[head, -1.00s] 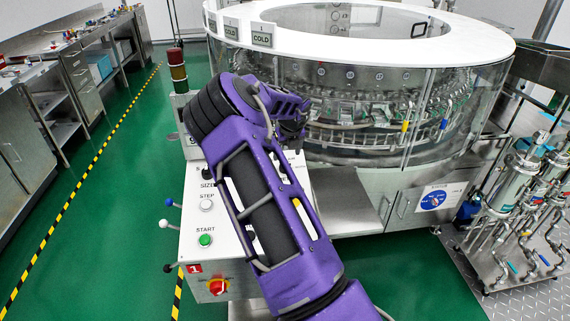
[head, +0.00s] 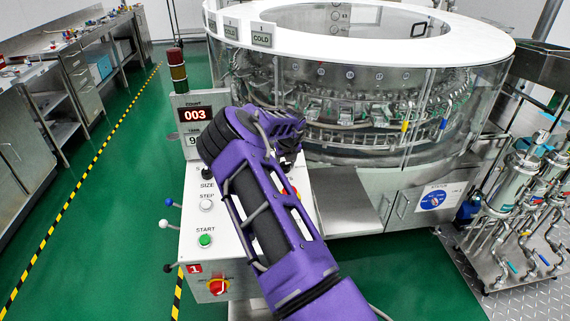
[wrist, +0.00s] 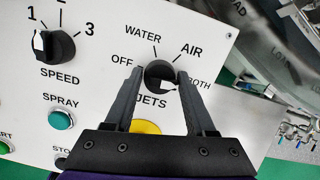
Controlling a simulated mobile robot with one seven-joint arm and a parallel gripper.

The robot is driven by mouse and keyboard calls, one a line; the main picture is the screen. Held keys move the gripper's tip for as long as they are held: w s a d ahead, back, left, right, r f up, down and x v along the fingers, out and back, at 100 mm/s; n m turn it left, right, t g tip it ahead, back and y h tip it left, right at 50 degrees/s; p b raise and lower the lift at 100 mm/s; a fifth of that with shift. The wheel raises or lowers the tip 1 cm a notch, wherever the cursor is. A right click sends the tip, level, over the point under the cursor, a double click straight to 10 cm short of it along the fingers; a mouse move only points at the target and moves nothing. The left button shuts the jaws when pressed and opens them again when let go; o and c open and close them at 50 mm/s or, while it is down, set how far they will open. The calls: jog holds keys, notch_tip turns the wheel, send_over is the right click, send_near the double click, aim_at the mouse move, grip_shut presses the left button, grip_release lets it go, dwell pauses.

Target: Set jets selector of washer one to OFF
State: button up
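The jets selector (wrist: 160,75) is a round black knob on the white panel in the wrist view. Its white mark points to the lower right, toward the BOTH label, which is partly hidden by a finger. The OFF label (wrist: 122,60) is to the left of the knob, WATER and AIR above it. My gripper (wrist: 161,74) is open, its two fingers at the left and right of the knob; I cannot tell whether they touch it. In the head view my arm hides the selector. The control panel (head: 222,255) bears a red 1 sign (head: 194,269).
A red emergency knob (head: 217,286) is on the panel's front. The round washer (head: 350,110) stands behind.

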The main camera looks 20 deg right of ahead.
grip_shut()
